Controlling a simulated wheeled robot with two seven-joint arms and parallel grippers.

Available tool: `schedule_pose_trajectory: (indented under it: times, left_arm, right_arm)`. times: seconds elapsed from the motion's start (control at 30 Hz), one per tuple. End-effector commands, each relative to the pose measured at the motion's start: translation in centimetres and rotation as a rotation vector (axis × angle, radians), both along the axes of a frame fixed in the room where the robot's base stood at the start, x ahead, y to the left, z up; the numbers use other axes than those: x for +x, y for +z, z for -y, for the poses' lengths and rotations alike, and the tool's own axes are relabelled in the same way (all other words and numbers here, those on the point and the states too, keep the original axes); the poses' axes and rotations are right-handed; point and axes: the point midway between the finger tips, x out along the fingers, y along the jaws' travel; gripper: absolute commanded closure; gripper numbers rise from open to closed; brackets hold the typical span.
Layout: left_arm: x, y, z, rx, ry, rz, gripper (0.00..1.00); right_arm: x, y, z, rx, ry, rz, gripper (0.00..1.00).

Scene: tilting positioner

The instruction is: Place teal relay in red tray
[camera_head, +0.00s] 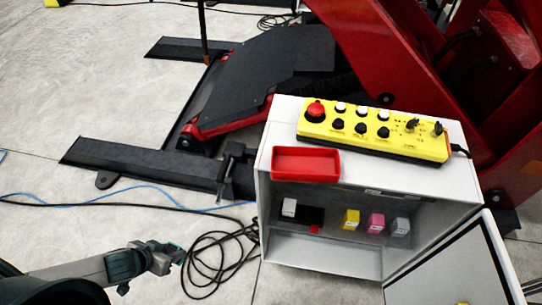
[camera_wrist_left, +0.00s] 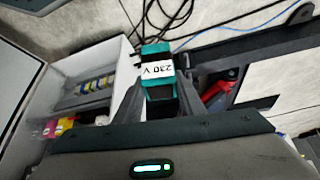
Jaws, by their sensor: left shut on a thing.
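The teal relay (camera_wrist_left: 156,52) has a white label reading "230 V", upside down in the left wrist view. My left gripper (camera_wrist_left: 158,88) is shut on it, with a dark finger on each side. In the head view my left gripper (camera_head: 172,257) is at the lower left, above the floor and left of the cabinet. Only a little teal shows at its tip there. The red tray (camera_head: 305,164) is empty and lies on the cabinet's top at the front left, up and right of my gripper. My right gripper is not in view.
The white cabinet (camera_head: 320,256) is open, with white, yellow, pink and grey relays inside. Its door (camera_head: 450,270) swings out at the right. A yellow control pendant (camera_head: 375,131) lies behind the tray. Black cables (camera_head: 212,262) coil on the floor beside my gripper.

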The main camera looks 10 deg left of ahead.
Motion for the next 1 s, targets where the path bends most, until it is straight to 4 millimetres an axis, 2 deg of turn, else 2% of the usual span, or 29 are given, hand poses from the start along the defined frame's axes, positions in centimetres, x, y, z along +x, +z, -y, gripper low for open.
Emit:
schedule_pose_trajectory:
  times: [0.03, 0.17, 0.23, 0.3, 0.4, 0.53, 0.7, 1.0]
  left_arm:
    - [0.4, 0.7, -1.8, 0.008, -0.004, 0.000, 0.90]
    - [1.9, 2.5, -5.5, 0.008, 0.005, 0.003, 0.90]
    - [3.3, 4.0, -7.5, 0.009, 0.022, 0.007, 0.90]
    - [5.2, 5.8, -9.1, 0.008, 0.056, 0.014, 0.90]
    - [8.3, 8.4, -10.0, 0.006, 0.123, 0.024, 0.90]
    - [11.4, 11.1, -9.6, 0.000, 0.203, 0.026, 0.90]
    - [14.6, 14.5, -8.1, -0.007, 0.283, 0.021, 0.90]
    - [18.6, 20.7, -4.8, -0.019, 0.366, 0.008, 0.90]
  right_arm:
    - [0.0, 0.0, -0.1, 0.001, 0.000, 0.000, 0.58]
    - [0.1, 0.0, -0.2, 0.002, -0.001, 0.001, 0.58]
    - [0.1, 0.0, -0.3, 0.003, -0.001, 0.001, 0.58]
    - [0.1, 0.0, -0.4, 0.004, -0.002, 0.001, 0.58]
    - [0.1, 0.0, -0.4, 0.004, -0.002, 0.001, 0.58]
    - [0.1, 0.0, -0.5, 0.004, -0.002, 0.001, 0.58]
    - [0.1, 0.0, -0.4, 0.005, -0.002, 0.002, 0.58]
    - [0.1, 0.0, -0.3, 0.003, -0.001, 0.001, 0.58]
